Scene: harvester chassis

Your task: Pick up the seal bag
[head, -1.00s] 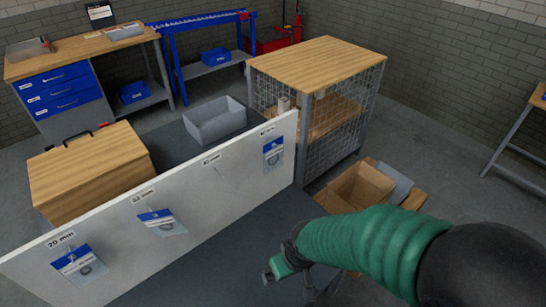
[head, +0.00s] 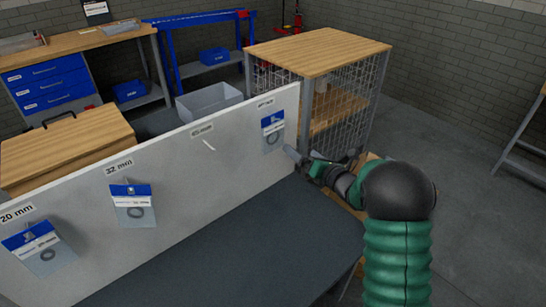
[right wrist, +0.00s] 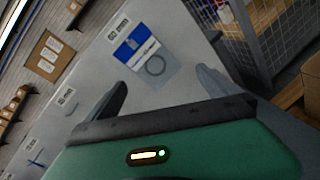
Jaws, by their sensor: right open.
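Seal bags with blue-and-white headers and a dark ring inside hang on a white board (head: 170,185). One bag (head: 40,250) hangs under the 20 mm label, another (head: 132,206) under the 32 mm label. A further bag (head: 273,130) hangs at the board's right end, its label too small to read. My right gripper (head: 305,160) is open beside this right-end bag. In the right wrist view the bag (right wrist: 147,55) lies ahead, beyond and between the spread fingers (right wrist: 163,92), with its ring visible. My left gripper is not in view.
Between the 32 mm bag and the right-end bag, an empty hook (head: 212,144) sticks out. A dark work surface (head: 225,250) lies clear in front of the board. A wire-mesh cabinet (head: 318,85) with a wooden top stands behind, and a grey bin (head: 208,100) is behind the board.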

